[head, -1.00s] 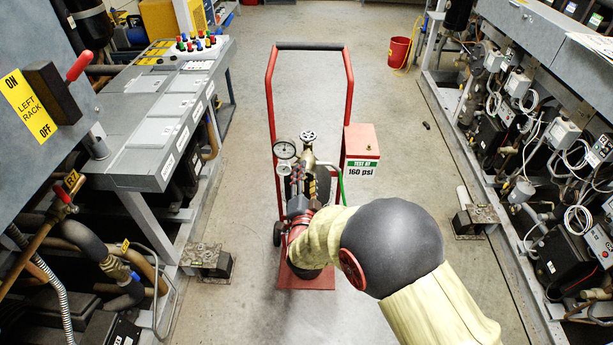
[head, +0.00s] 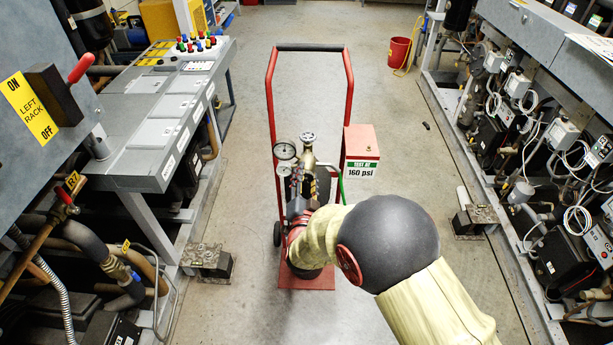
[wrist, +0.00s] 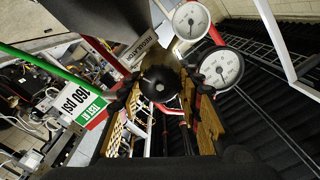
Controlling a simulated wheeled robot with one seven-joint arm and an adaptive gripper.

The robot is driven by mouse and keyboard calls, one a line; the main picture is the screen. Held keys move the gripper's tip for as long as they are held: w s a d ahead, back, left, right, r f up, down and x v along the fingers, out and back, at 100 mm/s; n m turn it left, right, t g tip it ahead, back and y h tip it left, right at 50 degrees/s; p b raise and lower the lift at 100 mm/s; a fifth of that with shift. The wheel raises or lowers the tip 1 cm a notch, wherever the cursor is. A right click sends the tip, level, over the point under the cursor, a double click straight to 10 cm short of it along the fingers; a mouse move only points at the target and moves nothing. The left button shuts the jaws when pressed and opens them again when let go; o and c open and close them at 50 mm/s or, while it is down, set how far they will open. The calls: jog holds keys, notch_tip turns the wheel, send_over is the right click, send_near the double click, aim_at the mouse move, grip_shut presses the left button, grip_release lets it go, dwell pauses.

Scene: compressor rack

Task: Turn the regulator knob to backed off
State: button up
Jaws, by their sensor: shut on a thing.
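The black round regulator knob (wrist: 160,84) is in the middle of the wrist view, beside a grey plate marked REGULATOR (wrist: 141,50). My gripper (wrist: 163,100) has one finger on each side of the knob and is shut on it. In the head view my gripper (head: 304,190) is at the regulator assembly on the red cart, and my wrist hides the knob there. Two white dial gauges, the larger (wrist: 221,69) and the smaller (wrist: 191,20), sit close by; their readings are too small to tell.
The red hand cart (head: 270,95) stands in the aisle. A red box with a sign reading TEST AT 160 psi (head: 361,148) and a handwheel (head: 308,137) are near my gripper. A green hose (wrist: 45,66) runs nearby. Racks line both sides; the floor between is mostly clear.

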jog(key=n+p, duration=0.1)
jog(key=n, duration=0.3)
jog(key=shift+n, duration=0.3)
jog(key=n+p, duration=0.1)
jog(key=n, duration=0.2)
jog(key=shift+n, duration=0.3)
jog(key=n+p, duration=0.2)
jog(key=n, duration=0.1)
jog(key=shift+a+n, duration=0.1)
jog(key=shift+n, duration=0.2)
jog(key=n+p, duration=0.1)
jog(key=n, duration=0.3)
jog(key=shift+n+p, duration=0.3)
jog(key=shift+p, duration=0.1)
jog(key=n+p, duration=0.2)
jog(key=n, duration=0.2)
jog(key=n+p, duration=0.1)
jog(key=n, duration=0.3)
jog(key=n+p, duration=0.2)
jog(key=n, duration=0.2)
jog(key=shift+f+n, duration=0.1)
jog(key=shift+n, duration=0.2)
jog(key=shift+n+p, duration=0.75)
jog(key=shift+n, duration=0.85)
jog(key=shift+f+n, duration=0.1)
jog(key=shift+n, duration=0.2)
